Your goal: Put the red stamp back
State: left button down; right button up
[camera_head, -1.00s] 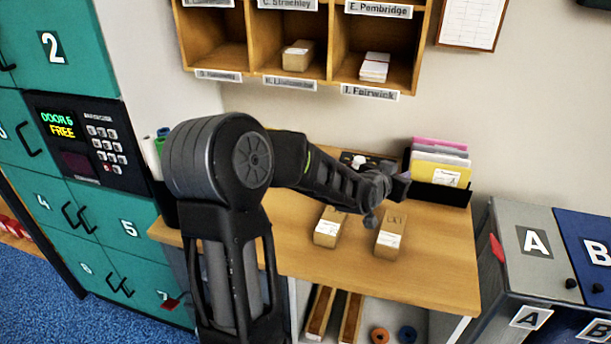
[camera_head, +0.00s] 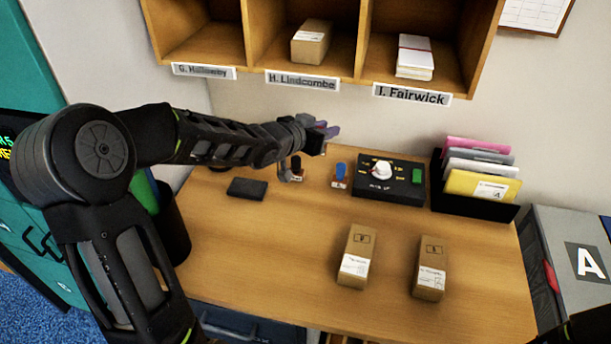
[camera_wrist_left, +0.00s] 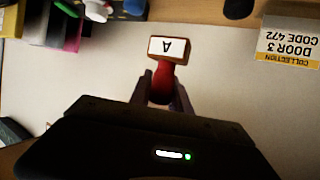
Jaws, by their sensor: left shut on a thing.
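The red stamp (camera_wrist_left: 163,82) is between the fingers of my left gripper (camera_wrist_left: 162,92) in the left wrist view. It has a red handle and a wooden block with a white face marked A, which points away from the gripper. In the head view, my left gripper (camera_head: 328,131) is over the back of the desk, left of the black dial box; I cannot make out the red stamp there. A blue-handled stamp (camera_head: 341,172) stands upright left of the dial box. A dark-handled stamp (camera_head: 297,168) stands further left, partly beside my wrist. My right gripper does not show.
The desk (camera_head: 260,240) holds a dark pad (camera_head: 247,188), the dial box (camera_head: 375,190), a folder rack (camera_head: 470,205) and two small cartons (camera_head: 357,255) (camera_head: 431,268). Pigeonholes (camera_head: 355,85) hang above the back. The desk's front left is clear. A collection card (camera_wrist_left: 288,42) shows in the left wrist view.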

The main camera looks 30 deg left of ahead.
pick_arm(q)
notch_tip(320, 180, down, 6)
jog(key=shift+f+b, duration=0.15)
jog(key=shift+b, duration=0.25)
jog(key=shift+f, duration=0.1)
jog(key=shift+f, duration=1.75)
jog(key=shift+f, duration=0.2)
jog(key=c, duration=1.5)
grip_release()
